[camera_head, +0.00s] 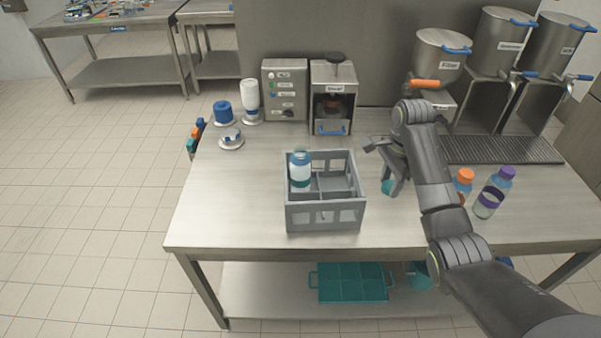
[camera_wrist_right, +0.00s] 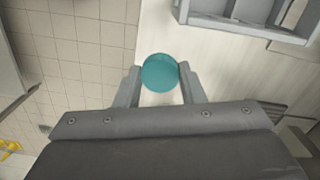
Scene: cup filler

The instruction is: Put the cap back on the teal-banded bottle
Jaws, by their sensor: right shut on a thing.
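The teal-banded bottle (camera_head: 300,174) stands upright in the back left compartment of the grey crate (camera_head: 325,217). Its top is too small to make out clearly. My right gripper (camera_head: 391,187) is over the table, to the right of the crate and apart from it. It is shut on a round teal cap (camera_wrist_right: 160,73), which sits between its two fingertips (camera_wrist_right: 160,84) in the right wrist view. In the head view the cap shows partly, below the gripper. My left gripper is not in view.
Machines (camera_head: 334,98) line the back, with lidded dispensers (camera_head: 441,53) at the back right. The table is clear left of the crate.

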